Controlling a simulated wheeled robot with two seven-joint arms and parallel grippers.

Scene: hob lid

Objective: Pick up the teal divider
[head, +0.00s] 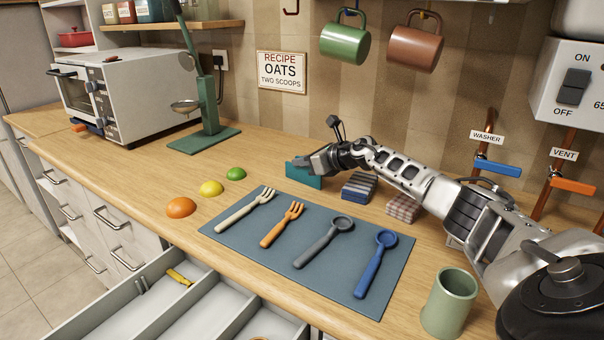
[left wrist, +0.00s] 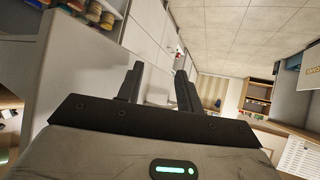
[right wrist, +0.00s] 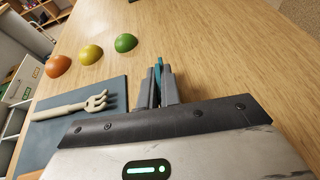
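The teal divider (head: 304,178) is a thin flat panel on edge at the back of the counter, behind the blue-grey mat. My right gripper (head: 310,163) reaches it from the right. In the right wrist view the divider (right wrist: 159,66) shows as a thin teal strip between the fingertips of my right gripper (right wrist: 160,82), which are close together on it. The fingers hide part of it, and I cannot tell whether its lower edge touches the counter. My left gripper (left wrist: 158,82) is open and empty, away from the counter; it is outside the head view.
Folded blue striped cloth (head: 359,186) and brown checked cloth (head: 403,208) lie right of the divider. The mat (head: 285,215) holds forks and spoons. Orange, yellow and green (head: 236,173) domes sit left. A green cup (head: 449,303) stands front right. A drawer (head: 190,310) is open below.

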